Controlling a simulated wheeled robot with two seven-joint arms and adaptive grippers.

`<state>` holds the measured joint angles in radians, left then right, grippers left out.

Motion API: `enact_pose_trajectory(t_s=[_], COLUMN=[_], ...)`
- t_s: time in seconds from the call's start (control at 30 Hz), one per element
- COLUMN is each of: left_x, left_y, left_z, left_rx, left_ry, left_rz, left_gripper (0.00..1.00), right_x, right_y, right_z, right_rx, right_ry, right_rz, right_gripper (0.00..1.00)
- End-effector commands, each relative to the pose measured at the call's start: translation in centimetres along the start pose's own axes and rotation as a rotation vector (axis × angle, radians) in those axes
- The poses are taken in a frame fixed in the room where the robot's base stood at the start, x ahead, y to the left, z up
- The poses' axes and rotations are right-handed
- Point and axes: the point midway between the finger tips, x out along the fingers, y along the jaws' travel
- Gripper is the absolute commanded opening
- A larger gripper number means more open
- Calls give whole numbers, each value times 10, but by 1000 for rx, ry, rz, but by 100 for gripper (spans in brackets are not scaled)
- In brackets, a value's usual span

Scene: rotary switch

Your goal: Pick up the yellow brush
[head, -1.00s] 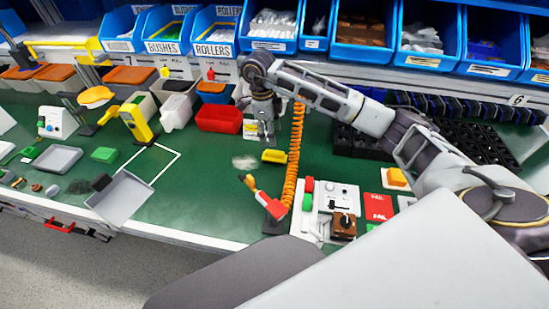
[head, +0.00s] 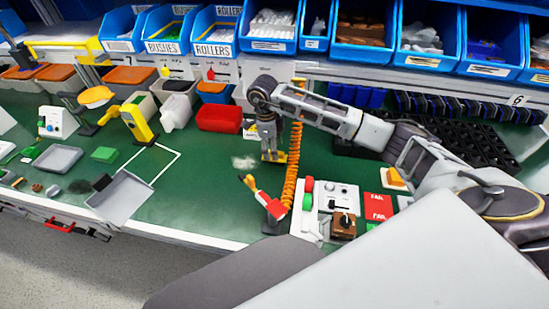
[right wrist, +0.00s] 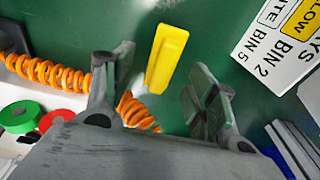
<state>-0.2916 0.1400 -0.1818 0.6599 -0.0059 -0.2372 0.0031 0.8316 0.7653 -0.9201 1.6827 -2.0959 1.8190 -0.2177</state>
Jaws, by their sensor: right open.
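The yellow brush (head: 267,157) lies on the green bench top near the orange coiled hose. My right gripper (head: 269,150) is over it in the head view and hides much of it. In the right wrist view the yellow brush (right wrist: 166,57) shows whole, slightly tilted, ahead of the gap between the fingers. My right gripper (right wrist: 160,85) is open and empty there, with one finger on each side of the gap. My left gripper is in neither view.
The orange coiled hose (head: 292,165) hangs close to the right of the gripper, and a red-and-yellow tool (head: 268,203) stands in front. A red bin (head: 219,118) is behind to the left. A control panel (head: 338,197) is at the front right. Green bench to the left is fairly clear.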

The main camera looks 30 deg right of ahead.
Motion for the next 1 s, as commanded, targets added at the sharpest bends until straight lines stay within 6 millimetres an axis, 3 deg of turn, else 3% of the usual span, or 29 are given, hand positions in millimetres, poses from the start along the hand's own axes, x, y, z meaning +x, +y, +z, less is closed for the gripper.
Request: enact_pose_trajectory(t_s=[0.17,0.4,0.6,1.0], left_x=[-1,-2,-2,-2], left_y=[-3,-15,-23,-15], left_z=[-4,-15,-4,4], left_rx=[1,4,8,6], left_ry=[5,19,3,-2], left_rz=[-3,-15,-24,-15], left_gripper=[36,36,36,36], right_x=[6,30,48,52], right_y=[-1,-3,-3,-4], right_z=[0,0,1,1], right_rx=[0,1,-1,0], right_ry=[1,2,1,0], right_rz=[1,2,1,0], right_gripper=[57,57,57,57])
